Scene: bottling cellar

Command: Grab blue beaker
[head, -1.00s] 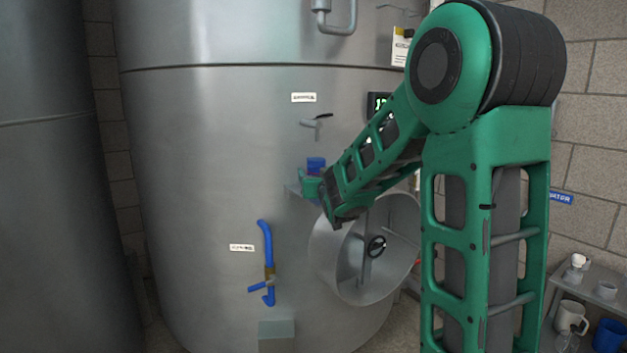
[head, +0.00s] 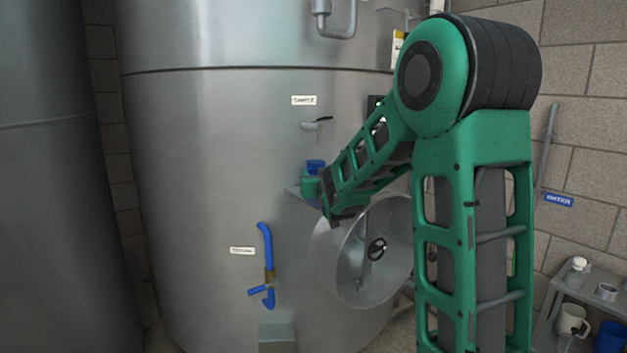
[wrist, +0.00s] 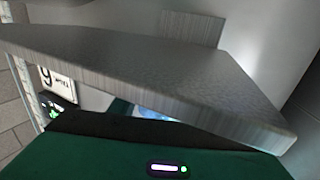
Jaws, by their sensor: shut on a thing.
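The blue beaker (head: 315,166) is at the small grey ledge (head: 296,192) on the front of the big steel tank. Its blue rim shows above my green gripper (head: 311,184). My gripper is shut on the beaker below the rim. Most of the beaker's body is hidden by the gripper. In the wrist view the ledge (wrist: 150,75) crosses the picture, with my gripper's green housing below it. A small patch of blue shows between them. I cannot tell whether the beaker's base touches the ledge.
The tank's open round hatch (head: 350,265) juts out just below my forearm. A small tap (head: 317,124) sticks out above the beaker. A blue pipe (head: 266,255) is lower left. A side shelf (head: 585,285) at right holds a white mug (head: 572,318) and other vessels.

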